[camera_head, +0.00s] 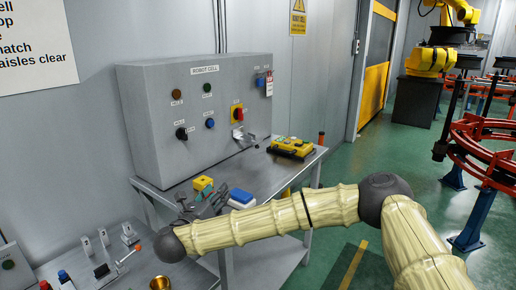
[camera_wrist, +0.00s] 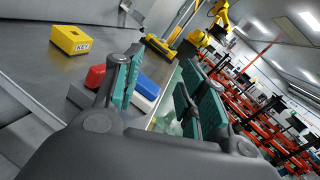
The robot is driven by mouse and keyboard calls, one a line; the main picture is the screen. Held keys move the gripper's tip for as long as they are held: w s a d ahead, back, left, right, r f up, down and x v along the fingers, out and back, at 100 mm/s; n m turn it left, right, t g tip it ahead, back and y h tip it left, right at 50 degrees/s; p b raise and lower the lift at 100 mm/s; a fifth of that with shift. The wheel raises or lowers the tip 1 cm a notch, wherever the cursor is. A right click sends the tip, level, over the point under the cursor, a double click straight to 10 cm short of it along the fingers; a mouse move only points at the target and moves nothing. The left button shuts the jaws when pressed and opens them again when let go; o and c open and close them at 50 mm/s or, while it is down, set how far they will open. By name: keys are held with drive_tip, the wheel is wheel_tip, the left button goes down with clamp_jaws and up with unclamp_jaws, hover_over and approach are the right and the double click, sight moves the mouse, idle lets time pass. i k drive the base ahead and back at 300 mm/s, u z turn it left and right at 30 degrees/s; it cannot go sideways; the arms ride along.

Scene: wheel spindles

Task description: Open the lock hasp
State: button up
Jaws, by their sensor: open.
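A silvery metal piece (camera_head: 242,137), seemingly the lock hasp, sits on the front of the grey control box below the red and yellow rotary switch (camera_head: 237,113). It is small, and I cannot tell whether its parts are open or shut. A silvery part (camera_wrist: 131,12) at the top edge of the wrist view may be the same piece. My gripper (camera_head: 205,203) is low over the shelf in front of the box, below and to the left of the metal piece, and apart from it. In the wrist view my gripper (camera_wrist: 163,90) has its teal-padded fingers spread, with nothing held between them.
The control box (camera_head: 160,120) stands on a grey table. A yellow block marked KEY (camera_wrist: 75,39), a red object (camera_wrist: 95,77) and a blue and white block (camera_wrist: 146,88) lie near my gripper. A yellow and black device (camera_head: 291,147) stands at the table's right.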

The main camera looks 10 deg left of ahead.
sight(238, 133)
drive_tip(key=i, duration=1.35)
